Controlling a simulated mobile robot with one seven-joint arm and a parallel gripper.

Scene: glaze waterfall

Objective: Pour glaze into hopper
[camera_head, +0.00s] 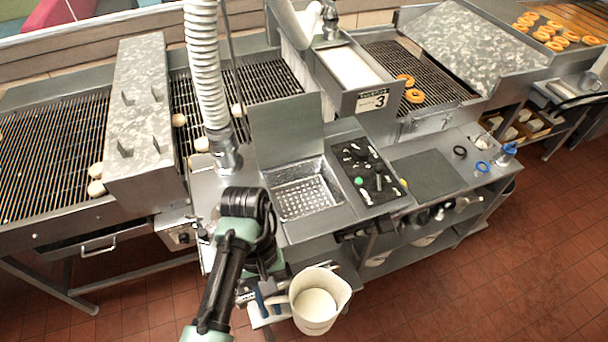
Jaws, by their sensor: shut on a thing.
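A white pitcher (340,290) holds white glaze (315,303) and appears close to upright in front of the counter. My gripper (271,302) is at the left side of the pitcher and shut on it, seemingly at its handle; the exact contact is small and partly hidden. An open steel hopper (303,190) with a perforated bottom is set into the counter, above and behind the pitcher in the picture. Its lid (285,128) stands raised at the back. The hopper looks empty of glaze.
A control panel (367,172) with knobs is right of the hopper. A white-filled trough (350,68) marked 3 stands behind. A ribbed hose (204,70) comes down left of the hopper. Conveyors carry doughnuts (413,96). The red tiled floor (480,285) is clear at right.

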